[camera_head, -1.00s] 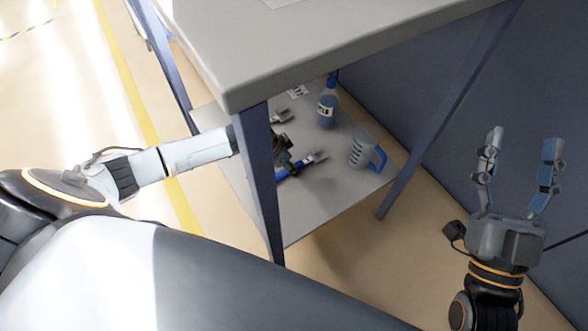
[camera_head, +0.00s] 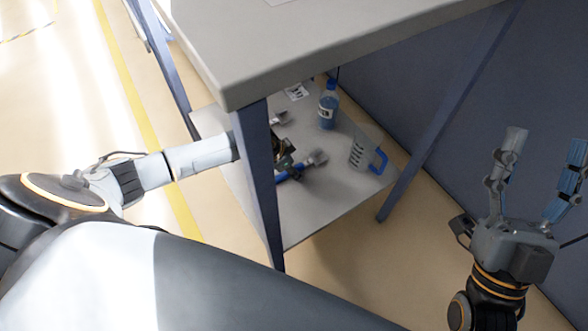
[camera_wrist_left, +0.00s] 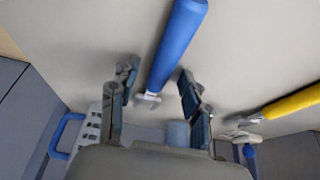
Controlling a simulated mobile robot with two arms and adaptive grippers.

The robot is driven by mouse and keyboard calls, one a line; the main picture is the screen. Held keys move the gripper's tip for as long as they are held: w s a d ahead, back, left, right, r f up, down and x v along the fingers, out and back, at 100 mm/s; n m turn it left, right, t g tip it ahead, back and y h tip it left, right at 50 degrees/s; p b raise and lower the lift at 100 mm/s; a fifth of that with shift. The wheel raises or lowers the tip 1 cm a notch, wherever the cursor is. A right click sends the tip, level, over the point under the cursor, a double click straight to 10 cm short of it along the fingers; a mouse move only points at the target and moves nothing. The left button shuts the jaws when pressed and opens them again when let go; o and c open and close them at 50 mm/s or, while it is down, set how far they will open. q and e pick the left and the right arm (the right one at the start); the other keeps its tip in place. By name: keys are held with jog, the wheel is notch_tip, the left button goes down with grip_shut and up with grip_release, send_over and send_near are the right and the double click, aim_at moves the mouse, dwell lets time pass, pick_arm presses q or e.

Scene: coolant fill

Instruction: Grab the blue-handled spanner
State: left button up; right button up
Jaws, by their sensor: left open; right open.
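The blue-handled spanner (camera_head: 290,174) lies on the lower shelf of the workbench, its metal head pointing right in the head view. In the left wrist view the blue handle (camera_wrist_left: 178,42) runs down between the two fingers of my left gripper (camera_wrist_left: 158,80), which is open and not closed on it. In the head view my left gripper (camera_head: 283,152) is mostly hidden behind the table leg, close to the spanner. My right gripper (camera_head: 546,146) is open and empty, outside the bench at the right.
A blue-capped bottle (camera_head: 328,106) and a jug with a blue handle (camera_head: 359,155) stand on the shelf (camera_head: 335,193). A yellow-handled spanner (camera_wrist_left: 292,104) lies to the right in the wrist view. The front table leg (camera_head: 258,180) and tabletop (camera_head: 300,45) hem in my left arm.

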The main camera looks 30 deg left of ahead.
pick_arm(q)
jog(key=shift+f, duration=0.15)
dwell(0.5)
grip_shut()
